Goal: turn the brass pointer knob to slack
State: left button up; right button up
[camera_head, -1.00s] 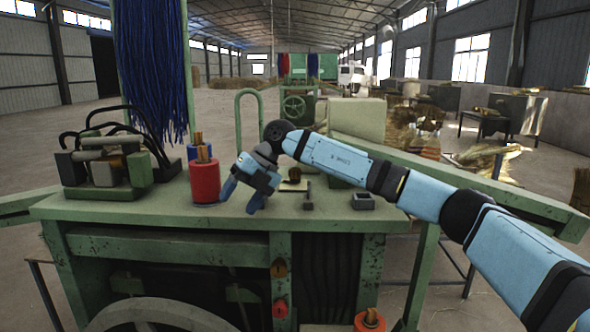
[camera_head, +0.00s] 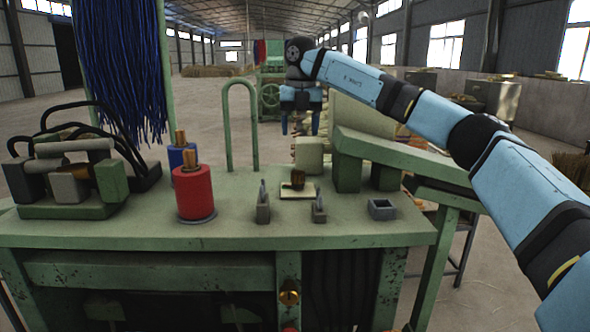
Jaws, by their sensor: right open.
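A small brass knob (camera_head: 289,297) sits on the front post of the green bench, below the tabletop edge. It is small, and I cannot tell which way its pointer faces. My right gripper (camera_head: 300,124) hangs above the back of the bench with its two blue fingers pointing down and apart. It is open and empty, well above and behind the knob. My left gripper is not in view.
The green bench top (camera_head: 330,235) carries a red spool (camera_head: 194,192), a blue spool (camera_head: 177,156), grey slotted brackets (camera_head: 263,208) and a small open box (camera_head: 382,209). Blue bristles (camera_head: 122,65) hang at left. A green hoop (camera_head: 241,125) stands behind.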

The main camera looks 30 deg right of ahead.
aim_at(298, 172)
notch_tip(298, 172, down, 12)
jog(key=shift+w+a+r+p, duration=0.1)
jog(key=shift+r+p, duration=0.1)
jog(key=shift+p, duration=0.3)
jog(key=shift+c, duration=0.4)
jog(key=c, duration=0.8)
jog(key=shift+c, duration=0.2)
